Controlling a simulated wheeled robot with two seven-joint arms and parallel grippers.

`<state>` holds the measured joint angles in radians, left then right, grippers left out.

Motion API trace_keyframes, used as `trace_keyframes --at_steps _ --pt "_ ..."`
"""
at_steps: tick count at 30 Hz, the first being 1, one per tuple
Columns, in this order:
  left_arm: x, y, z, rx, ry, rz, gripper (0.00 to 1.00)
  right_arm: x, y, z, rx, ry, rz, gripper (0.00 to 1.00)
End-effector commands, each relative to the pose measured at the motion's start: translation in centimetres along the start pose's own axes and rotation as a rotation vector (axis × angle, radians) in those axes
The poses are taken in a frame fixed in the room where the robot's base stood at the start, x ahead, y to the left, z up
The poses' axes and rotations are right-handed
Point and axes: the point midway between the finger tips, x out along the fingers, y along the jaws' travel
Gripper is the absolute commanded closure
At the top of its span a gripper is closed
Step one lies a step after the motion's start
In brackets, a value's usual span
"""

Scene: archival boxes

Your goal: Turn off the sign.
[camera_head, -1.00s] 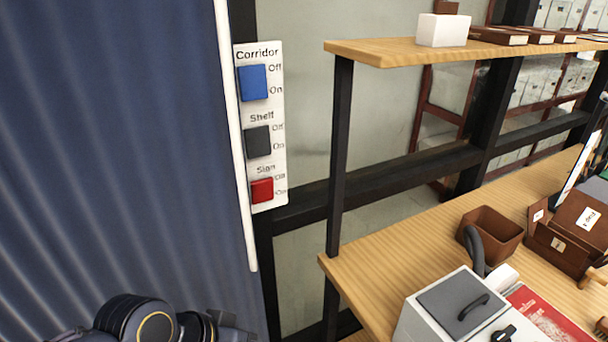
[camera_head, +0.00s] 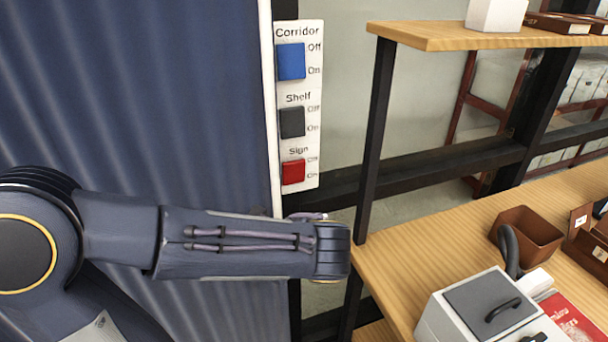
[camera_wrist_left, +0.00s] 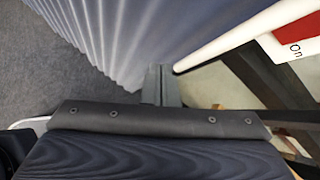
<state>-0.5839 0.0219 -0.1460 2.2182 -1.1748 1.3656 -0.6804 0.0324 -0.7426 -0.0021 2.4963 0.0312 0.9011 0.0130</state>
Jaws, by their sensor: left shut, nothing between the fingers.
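The sign switch (camera_head: 293,172) is a red rocker at the bottom of a white switch panel (camera_head: 313,92) in the head view, with "Off" beside its top and "On" beside its lower part. I cannot tell which way it is tipped. In the left wrist view, part of the red sign switch (camera_wrist_left: 298,17) and its "On" label show at the upper right. My left gripper (camera_wrist_left: 160,84) is shut and empty, apart from the switch and to its left in that view. In the head view my left forearm lies below the panel and its gripper is hidden. My right gripper is out of view.
Above the sign switch are the blue corridor switch (camera_head: 291,61) and the dark shelf switch (camera_head: 292,122). A blue corrugated partition (camera_head: 140,100) stands left of the panel. A wooden shelf unit (camera_head: 430,36) stands right, with a grey-lidded box (camera_head: 490,305) and a brown bin (camera_head: 527,236).

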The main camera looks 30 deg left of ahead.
Motion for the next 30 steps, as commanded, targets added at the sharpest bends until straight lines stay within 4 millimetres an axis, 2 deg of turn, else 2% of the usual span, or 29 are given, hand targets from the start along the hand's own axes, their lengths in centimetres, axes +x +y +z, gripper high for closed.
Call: trace_keyframes --at_steps 1,3,6,8,12,21,26,30 --pt "-1.2 -3.0 -0.3 0.154 -0.117 -0.090 1.00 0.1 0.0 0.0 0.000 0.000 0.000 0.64" --pt "-3.0 -6.3 -0.3 0.308 -0.262 -0.190 1.00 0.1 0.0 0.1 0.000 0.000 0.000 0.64" --pt "-5.5 -9.4 -0.8 0.446 -0.415 -0.289 1.00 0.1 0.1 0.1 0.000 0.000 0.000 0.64" --pt "-6.5 -10.5 -1.0 0.490 -0.471 -0.321 1.00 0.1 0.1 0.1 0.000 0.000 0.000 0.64" --pt "-7.3 -11.3 -1.1 0.520 -0.514 -0.347 1.00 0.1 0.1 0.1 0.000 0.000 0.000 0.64" --pt "-7.0 -11.3 -1.0 0.517 -0.510 -0.344 1.00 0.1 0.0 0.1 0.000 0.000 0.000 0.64" --pt "-5.6 -12.0 -0.3 0.515 -0.510 -0.341 1.00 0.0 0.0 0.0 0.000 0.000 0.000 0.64" --pt "-3.3 -13.2 0.8 0.515 -0.510 -0.338 1.00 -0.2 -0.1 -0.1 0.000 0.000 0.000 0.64"
